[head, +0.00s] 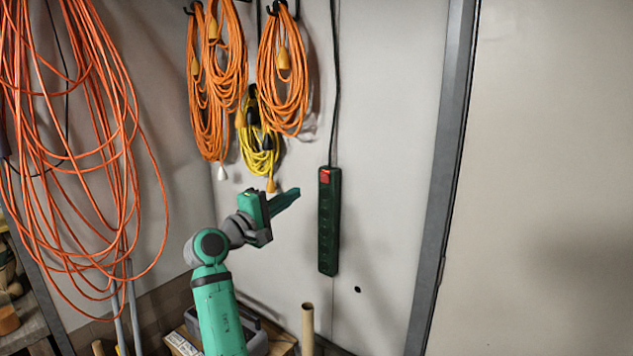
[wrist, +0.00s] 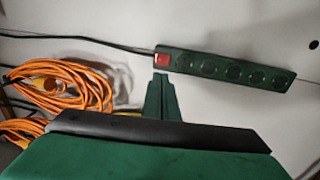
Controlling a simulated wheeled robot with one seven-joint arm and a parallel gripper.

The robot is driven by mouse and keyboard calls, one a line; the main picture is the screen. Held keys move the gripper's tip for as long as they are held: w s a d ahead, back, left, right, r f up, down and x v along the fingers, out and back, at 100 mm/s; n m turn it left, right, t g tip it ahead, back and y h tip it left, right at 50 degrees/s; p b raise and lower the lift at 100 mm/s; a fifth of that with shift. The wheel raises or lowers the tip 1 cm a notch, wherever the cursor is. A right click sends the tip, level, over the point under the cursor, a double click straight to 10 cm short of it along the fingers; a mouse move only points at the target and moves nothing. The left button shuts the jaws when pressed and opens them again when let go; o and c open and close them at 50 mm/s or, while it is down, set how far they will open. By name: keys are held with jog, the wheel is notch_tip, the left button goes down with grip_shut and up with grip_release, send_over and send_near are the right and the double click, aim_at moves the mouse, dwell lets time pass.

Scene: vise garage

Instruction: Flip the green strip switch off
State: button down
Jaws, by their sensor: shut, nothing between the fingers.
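A dark green power strip (head: 328,225) hangs upright on the pale wall in the head view, with a black cord running up from its top. A red switch (head: 324,177) sits at its top end and looks lit. The strip also shows in the wrist view (wrist: 232,70), with the red switch (wrist: 163,58) at its left end. My green gripper (head: 297,192) is shut and empty, left of the strip and pointing towards its upper part. In the wrist view the fingertips (wrist: 160,76) appear just below the red switch. I cannot tell whether they touch it.
Coiled orange cords (head: 283,75) and a yellow cord (head: 260,140) hang left of the strip. A large orange coil (head: 80,150) hangs at far left. A cardboard-coloured tube (head: 307,325) stands below. A grey post (head: 447,170) rises right of the strip; the wall between is clear.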

aim_at(323, 176)
jog(key=x, duration=1.1)
jog(key=shift+w+d, duration=0.1)
